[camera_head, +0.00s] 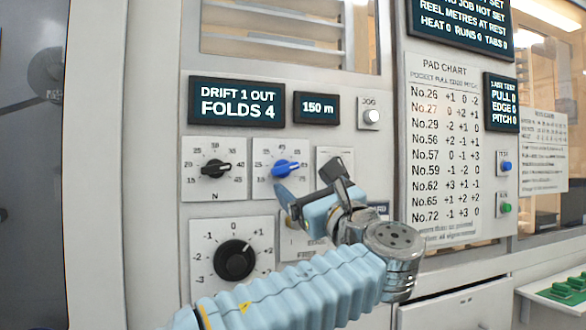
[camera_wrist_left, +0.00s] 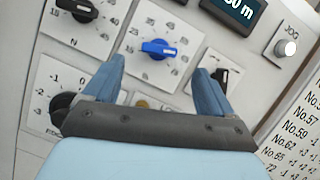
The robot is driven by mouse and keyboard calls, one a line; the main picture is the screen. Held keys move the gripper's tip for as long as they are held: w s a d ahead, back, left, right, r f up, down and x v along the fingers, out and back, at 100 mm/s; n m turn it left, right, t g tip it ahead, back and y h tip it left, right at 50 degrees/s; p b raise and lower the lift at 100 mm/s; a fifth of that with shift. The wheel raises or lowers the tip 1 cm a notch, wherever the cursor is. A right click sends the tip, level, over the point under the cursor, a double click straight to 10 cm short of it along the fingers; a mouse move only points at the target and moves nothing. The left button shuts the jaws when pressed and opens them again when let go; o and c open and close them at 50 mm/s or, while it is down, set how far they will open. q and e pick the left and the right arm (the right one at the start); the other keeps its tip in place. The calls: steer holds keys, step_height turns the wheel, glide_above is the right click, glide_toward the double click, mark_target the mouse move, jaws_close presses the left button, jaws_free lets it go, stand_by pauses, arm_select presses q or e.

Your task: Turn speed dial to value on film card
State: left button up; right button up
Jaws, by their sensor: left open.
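A blue dial (camera_head: 285,168) sits on a white scale plate with numbers, in the panel's upper row; its caption is hidden in the head view. It also shows in the left wrist view (camera_wrist_left: 158,49), between and beyond my fingertips. A black dial (camera_head: 216,169) marked N is to its left, and a larger black dial (camera_head: 234,260) with a scale around 0 is below. My left gripper (camera_head: 312,188) is open and empty, just below and right of the blue dial, apart from it. In the left wrist view its fingers (camera_wrist_left: 162,80) point at the panel. I see no film card that I can identify.
A display (camera_head: 237,101) reads DRIFT 1 OUT, FOLDS 4; another (camera_head: 317,107) reads 150 m. A JOG button (camera_head: 371,116) is at right. A PAD CHART (camera_head: 441,150) hangs further right. A green tray (camera_head: 565,290) stands at lower right.

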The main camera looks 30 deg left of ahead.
mark_target(287, 168)
arm_select(q)
steer(key=p+x, duration=0.1)
steer(key=x, duration=0.6)
steer(key=shift+w+a+r, duration=0.15)
steer(key=shift+w+a, duration=0.05)
steer(key=shift+a, duration=0.1)
steer(key=c, duration=1)
steer(key=shift+r+m+t+p, duration=0.15)
steer(key=shift+m+t+p, duration=0.25)
steer(key=shift+m+p, duration=0.3)
steer(key=shift+c, duration=0.2)
steer(key=shift+m, duration=0.5)
steer(key=o, duration=1)
steer(key=shift+o, duration=0.2)
steer(key=shift+s, duration=0.1)
